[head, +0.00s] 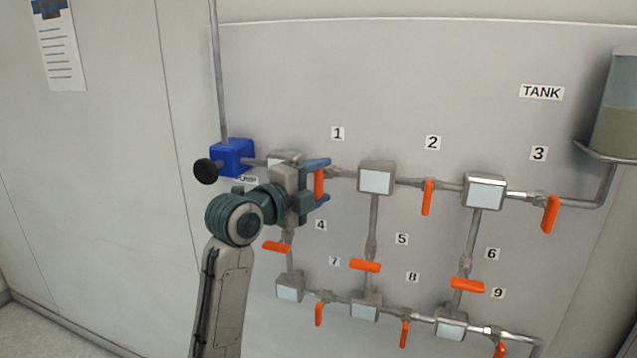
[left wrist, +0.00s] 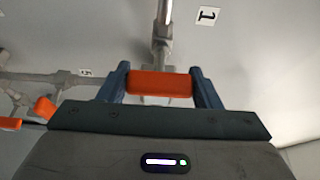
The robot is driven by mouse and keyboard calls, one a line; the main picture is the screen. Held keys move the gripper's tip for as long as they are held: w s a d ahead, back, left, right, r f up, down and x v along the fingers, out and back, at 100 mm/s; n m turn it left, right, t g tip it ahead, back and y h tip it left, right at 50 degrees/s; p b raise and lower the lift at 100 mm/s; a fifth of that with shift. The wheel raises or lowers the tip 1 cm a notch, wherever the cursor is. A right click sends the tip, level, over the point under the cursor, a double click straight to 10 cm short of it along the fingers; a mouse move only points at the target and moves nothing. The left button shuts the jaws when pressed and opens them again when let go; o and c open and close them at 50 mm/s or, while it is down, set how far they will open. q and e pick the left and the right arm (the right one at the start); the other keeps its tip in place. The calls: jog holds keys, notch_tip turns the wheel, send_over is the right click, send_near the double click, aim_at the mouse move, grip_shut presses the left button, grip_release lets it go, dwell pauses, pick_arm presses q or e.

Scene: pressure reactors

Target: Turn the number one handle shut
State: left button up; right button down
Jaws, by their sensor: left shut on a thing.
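The number one handle (head: 319,184) is orange and sits on the top pipe, below and left of the label 1 (head: 337,133). It points down, across the pipe, in the head view. My left gripper (head: 322,181) is around it, with its blue fingers above and below. In the left wrist view the handle (left wrist: 160,84) lies between the two fingers of the gripper (left wrist: 160,88), which is shut on it. The label 1 (left wrist: 207,16) shows there too. My gripper hides part of the pipe and the junction box (head: 284,157) behind it. My right gripper is not in view.
Other orange handles stand close by: number two (head: 427,197), three (head: 550,213), four (head: 277,247) and five (head: 365,266). A blue pump (head: 233,157) with a black knob is at left. A tank (head: 616,110) hangs at upper right.

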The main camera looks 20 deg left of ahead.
pick_arm(q)
jog(key=shift+f, duration=0.1)
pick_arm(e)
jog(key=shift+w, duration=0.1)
pick_arm(q)
jog(key=o, duration=0.9)
jog(key=shift+o, duration=0.5)
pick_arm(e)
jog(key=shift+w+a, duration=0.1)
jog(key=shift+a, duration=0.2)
pick_arm(q)
jog(key=shift+s+a, duration=0.15)
jog(key=shift+s, duration=0.15)
jog(key=b+v, duration=0.3)
jog(key=v, duration=0.7)
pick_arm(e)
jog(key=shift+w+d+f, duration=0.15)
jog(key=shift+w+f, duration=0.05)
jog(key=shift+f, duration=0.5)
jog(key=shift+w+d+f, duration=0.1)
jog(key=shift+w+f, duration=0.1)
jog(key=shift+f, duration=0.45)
